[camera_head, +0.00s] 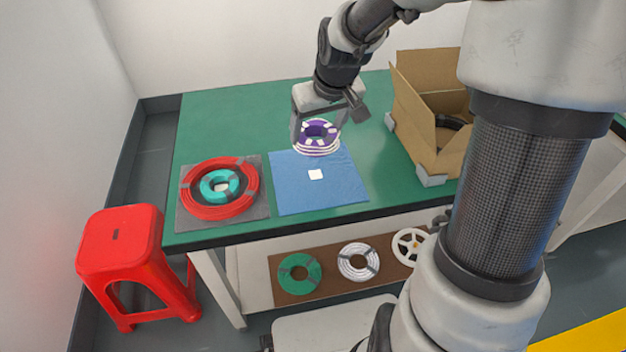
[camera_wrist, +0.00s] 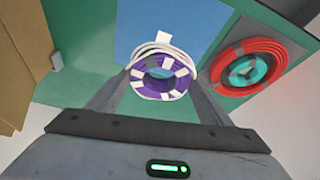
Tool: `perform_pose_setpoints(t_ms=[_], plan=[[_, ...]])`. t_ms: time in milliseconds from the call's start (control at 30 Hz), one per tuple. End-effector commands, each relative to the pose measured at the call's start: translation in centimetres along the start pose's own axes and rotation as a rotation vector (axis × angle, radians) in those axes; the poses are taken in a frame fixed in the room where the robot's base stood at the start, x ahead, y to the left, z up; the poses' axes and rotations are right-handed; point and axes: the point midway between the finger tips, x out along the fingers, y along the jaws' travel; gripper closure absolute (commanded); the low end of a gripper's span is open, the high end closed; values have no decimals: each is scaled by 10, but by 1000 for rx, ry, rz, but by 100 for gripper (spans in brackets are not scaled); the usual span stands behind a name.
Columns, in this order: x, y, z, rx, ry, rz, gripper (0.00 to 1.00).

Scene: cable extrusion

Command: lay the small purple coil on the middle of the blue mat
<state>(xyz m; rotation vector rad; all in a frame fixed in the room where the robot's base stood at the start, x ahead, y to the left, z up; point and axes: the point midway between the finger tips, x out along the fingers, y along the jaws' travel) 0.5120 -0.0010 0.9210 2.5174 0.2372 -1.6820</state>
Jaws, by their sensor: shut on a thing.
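The small purple coil (camera_head: 316,129) has white bands and is between the fingers of my gripper (camera_head: 322,122). In the wrist view the purple coil (camera_wrist: 153,86) sits between both fingers, and my gripper (camera_wrist: 160,88) is shut on it. The coil is over the back edge of the blue mat (camera_head: 290,190), behind the white square (camera_head: 315,174) at the mat's middle. White cable loops (camera_head: 318,150) show just below the purple coil; I cannot tell whether they hang with it or lie on the mat. The blue mat (camera_wrist: 150,20) also shows in the wrist view.
A red coil (camera_head: 190,200) surrounds a teal coil (camera_head: 208,185) on a grey mat, left of the blue mat. An open cardboard box (camera_head: 410,120) stands at the right. Several reels lie on the lower shelf (camera_head: 325,285). A red stool (camera_head: 120,240) stands left of the table.

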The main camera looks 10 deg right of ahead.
Motion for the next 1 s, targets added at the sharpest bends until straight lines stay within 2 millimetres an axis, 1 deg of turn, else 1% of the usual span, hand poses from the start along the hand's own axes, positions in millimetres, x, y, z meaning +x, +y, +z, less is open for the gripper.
perform_pose_setpoints(t_ms=[33,167,300,467,600,667,733,1000], plan=[[12,0,3,-6,-1,-3,51],[27,0,9,-9,-2,-5,51],[47,0,18,-9,-2,-4,51],[61,0,24,-8,-2,-4,51],[84,0,34,-9,-3,-5,51],[92,0,36,-9,-2,-4,51],[96,0,38,-8,-1,-4,51],[95,0,38,-8,0,-3,51]])
